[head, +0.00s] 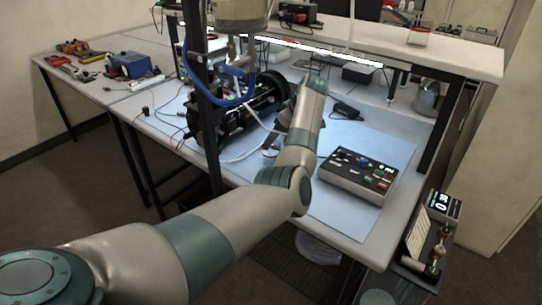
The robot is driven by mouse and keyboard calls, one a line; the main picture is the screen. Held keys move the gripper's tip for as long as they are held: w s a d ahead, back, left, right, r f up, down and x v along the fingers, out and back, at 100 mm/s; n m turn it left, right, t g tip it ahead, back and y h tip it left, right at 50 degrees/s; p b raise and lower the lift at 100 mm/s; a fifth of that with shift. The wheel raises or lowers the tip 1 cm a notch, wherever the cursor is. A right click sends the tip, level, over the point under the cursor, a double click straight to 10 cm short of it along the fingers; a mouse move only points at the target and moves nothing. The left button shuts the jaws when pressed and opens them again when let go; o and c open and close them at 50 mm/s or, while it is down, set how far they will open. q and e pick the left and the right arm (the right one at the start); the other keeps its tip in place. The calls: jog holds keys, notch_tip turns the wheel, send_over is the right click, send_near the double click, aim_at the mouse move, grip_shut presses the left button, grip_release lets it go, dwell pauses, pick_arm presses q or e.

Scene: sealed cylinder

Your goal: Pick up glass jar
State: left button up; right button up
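I cannot clearly make out a glass jar in the head view. A rounded, shiny grey vessel (428,98) stands at the back right of the workbench, but I cannot tell whether it is glass. My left arm comes in from the lower left and stretches over the blue mat. Its far end is over the back of the bench, beside the black cylindrical apparatus. The fingers of my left gripper cannot be made out, and anything behind the wrist is hidden. My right gripper is out of view.
The black apparatus (208,122) with loose cables is left of my arm. A control box (358,176) with coloured knobs sits on the blue mat (340,218). A dark upright post and a raised shelf (440,62) frame the bench. Mat around the box is free.

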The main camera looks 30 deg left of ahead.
pick_arm(q)
jog(key=p+x, duration=0.2)
jog(key=x, duration=0.1)
jog(key=shift+a+f, duration=0.15)
jog(key=shift+f, duration=0.15)
jog(key=shift+w+a+f, duration=0.1)
jog(key=shift+a+f, duration=0.1)
jog(key=shift+f, duration=0.3)
jog(key=c, duration=1.6)
jog(key=shift+r, duration=0.1)
notch_tip(320, 180, up, 10)
jog(key=b, duration=0.3)
jog(key=shift+b, duration=0.35)
